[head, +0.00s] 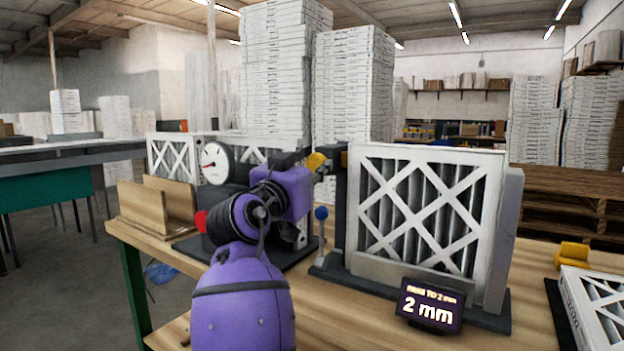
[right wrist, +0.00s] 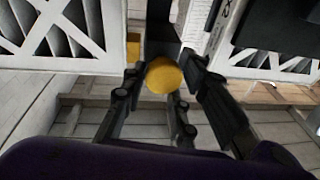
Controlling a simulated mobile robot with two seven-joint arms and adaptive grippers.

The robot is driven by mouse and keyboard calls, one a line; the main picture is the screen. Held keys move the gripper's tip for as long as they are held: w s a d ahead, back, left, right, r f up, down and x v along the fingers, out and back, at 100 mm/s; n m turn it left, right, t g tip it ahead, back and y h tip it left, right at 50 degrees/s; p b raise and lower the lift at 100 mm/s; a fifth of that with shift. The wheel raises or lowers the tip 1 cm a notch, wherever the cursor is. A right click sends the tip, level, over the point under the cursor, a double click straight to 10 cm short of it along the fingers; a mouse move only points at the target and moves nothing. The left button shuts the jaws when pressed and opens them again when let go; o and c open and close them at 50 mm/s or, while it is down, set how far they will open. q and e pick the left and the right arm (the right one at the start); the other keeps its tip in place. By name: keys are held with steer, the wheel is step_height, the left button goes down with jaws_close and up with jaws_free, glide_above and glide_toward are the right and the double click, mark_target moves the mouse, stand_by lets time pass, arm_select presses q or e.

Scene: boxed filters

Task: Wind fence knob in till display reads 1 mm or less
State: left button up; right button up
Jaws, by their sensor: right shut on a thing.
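The display (head: 430,306) at the front of the bench shows a large "2 mm"; its small upper line is hard to read. The pleated filter (head: 425,205) with a white lattice frame stands upright in a dark fixture (head: 352,272) behind the display. The yellow fence knob (head: 316,161) shows at the fixture's left, partly hidden by my purple right arm. In the right wrist view the round knob (right wrist: 165,76) sits between the dark fingers of my right gripper (right wrist: 158,84), which is shut on it. My left gripper is not in view.
A dial gauge (head: 216,163) stands on the bench behind my arm. A blue-balled lever (head: 321,213) stands left of the fixture. A wooden holder (head: 150,208) is at the left. A yellow block (head: 571,255) and another filter (head: 600,302) lie at the right.

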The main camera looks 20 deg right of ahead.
steer(key=shift+s+d+m+h+b, duration=0.1)
steer(key=shift+d+m+h+b, duration=0.05)
steer(key=shift+m+h+b, duration=0.3)
steer(key=o, duration=0.8)
steer(key=shift+o, duration=0.9)
steer(key=shift+s+d, duration=0.1)
steer(key=shift+s, duration=0.05)
